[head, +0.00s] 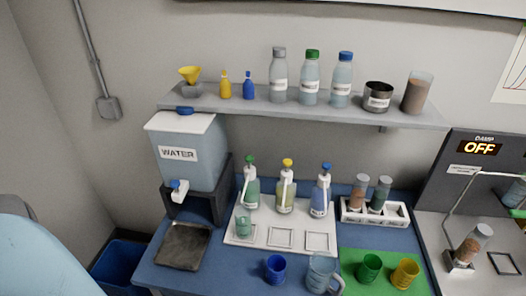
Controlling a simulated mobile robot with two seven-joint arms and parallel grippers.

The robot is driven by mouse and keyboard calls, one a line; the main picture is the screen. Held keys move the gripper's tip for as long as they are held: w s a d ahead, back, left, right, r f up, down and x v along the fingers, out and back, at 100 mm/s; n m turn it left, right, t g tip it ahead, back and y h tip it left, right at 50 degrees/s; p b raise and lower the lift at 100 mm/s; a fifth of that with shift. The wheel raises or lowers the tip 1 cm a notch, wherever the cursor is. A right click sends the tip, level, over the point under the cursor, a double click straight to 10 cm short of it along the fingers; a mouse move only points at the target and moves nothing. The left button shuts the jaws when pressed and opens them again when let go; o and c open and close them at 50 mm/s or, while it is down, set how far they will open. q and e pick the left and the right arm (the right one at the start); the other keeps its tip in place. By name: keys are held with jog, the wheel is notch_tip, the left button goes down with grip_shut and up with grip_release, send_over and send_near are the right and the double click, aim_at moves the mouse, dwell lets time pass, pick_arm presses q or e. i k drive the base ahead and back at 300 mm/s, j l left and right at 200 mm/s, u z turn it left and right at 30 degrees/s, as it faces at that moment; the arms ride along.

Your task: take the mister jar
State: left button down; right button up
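No jar carries a readable "mister" label, so I cannot tell which one is the mister jar. A clear jar (515,192) stands at the right edge, beside the dark panel reading "DAMP OFF" (480,148), partly cut off by the frame. A tilted clear jar with brown contents (472,243) sits in a small holder in front of it. Pump bottles with green (250,188), yellow (286,192) and blue (321,195) tops stand on a white tray (270,232). Neither gripper is in view.
A grey shelf (225,101) with bottles and a funnel hangs above the blue table (225,272). A water tank (188,152) stands left. A white rack (390,216) holds two jars. Cups stand along the front, some on a green mat (350,262).

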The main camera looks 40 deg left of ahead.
aim_at(242, 213)
jog(key=u, duration=1.35)
